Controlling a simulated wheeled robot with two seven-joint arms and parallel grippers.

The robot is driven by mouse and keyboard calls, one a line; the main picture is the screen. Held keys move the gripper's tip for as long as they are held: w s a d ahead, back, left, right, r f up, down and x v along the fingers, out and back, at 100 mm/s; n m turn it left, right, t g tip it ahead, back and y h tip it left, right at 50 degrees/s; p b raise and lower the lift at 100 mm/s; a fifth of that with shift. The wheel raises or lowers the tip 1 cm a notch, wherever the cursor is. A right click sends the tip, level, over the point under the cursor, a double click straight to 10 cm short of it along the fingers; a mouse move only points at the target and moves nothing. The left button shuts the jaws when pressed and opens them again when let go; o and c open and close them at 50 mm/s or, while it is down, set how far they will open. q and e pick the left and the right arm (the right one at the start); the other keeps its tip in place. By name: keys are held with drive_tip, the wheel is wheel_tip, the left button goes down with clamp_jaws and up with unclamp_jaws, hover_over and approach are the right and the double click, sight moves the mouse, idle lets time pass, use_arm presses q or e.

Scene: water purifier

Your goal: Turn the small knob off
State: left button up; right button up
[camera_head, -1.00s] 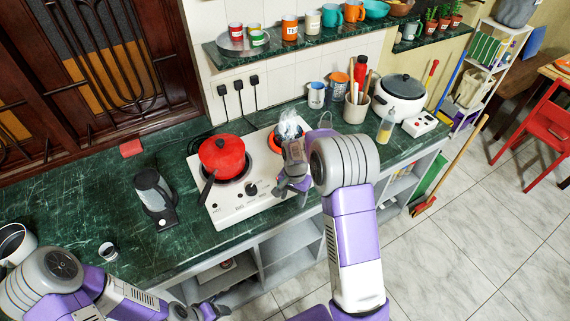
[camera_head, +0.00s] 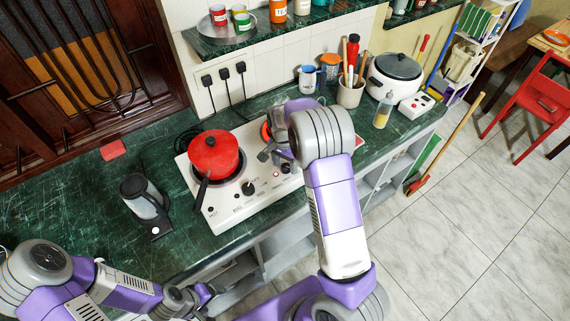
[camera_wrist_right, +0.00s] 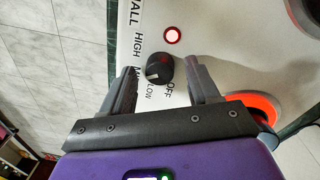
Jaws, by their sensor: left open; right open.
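The small knob (camera_wrist_right: 159,68) is black and round, with a pale mark on its lower left side, in the right wrist view. It sits on the white stove panel among the words HIGH, LOW and OFF. My right gripper (camera_wrist_right: 164,84) is open, with one finger on each side of the knob; I cannot tell whether they touch it. My left gripper (camera_head: 205,294) is open and empty at the counter's front edge.
A burner (camera_wrist_right: 258,104) glows red beside the right finger, and an indicator light (camera_wrist_right: 172,35) is lit. A red pot (camera_head: 213,155) stands on the left burner, near the larger knob (camera_head: 248,188). A kettle (camera_head: 142,195) stands left of the stove.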

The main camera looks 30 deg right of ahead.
drive_tip(key=shift+f, duration=0.3)
drive_tip(key=c, duration=1)
drive_tip(key=shift+c, duration=0.2)
